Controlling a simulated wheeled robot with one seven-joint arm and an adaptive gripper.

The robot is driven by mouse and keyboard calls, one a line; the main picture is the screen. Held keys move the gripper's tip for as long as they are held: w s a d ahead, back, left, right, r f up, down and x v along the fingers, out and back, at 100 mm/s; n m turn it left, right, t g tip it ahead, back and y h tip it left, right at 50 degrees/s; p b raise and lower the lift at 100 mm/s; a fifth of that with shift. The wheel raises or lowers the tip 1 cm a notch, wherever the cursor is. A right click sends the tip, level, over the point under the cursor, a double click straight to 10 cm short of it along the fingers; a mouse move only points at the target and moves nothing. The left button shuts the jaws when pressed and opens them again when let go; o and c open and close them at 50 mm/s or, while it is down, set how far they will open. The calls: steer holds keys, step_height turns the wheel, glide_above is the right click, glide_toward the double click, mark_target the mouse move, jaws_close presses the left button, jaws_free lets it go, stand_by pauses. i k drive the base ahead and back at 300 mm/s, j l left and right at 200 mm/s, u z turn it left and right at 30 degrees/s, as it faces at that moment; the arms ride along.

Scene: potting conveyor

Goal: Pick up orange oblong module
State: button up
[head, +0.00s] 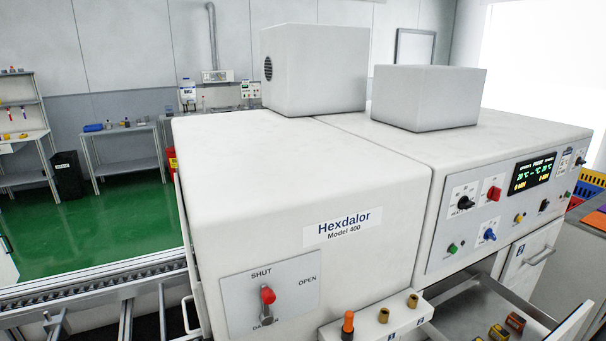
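A small orange-red block-like module (515,321) lies in the open metal drawer at the lower right of the head view. A yellowish module (498,332) lies just left of it, and part of another (478,338) shows at the bottom edge. They are too small to tell which is the orange oblong one. My gripper is not in view.
A large white machine (300,185) labelled Hexdalor fills the middle. The open drawer (470,306) sticks out at its lower right. A white ledge (370,325) holds an orange-topped peg (347,322) and brass-coloured ones. A conveyor (100,290) runs at left.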

mark_target(514, 320)
steer(key=k+z, duration=0.2)
steer(key=z, duration=0.2)
steer(key=k+l+z, duration=0.15)
steer(key=z, duration=0.3)
steer(key=k+l+z, duration=0.1)
steer(key=z, duration=0.3)
steer(key=l, duration=0.1)
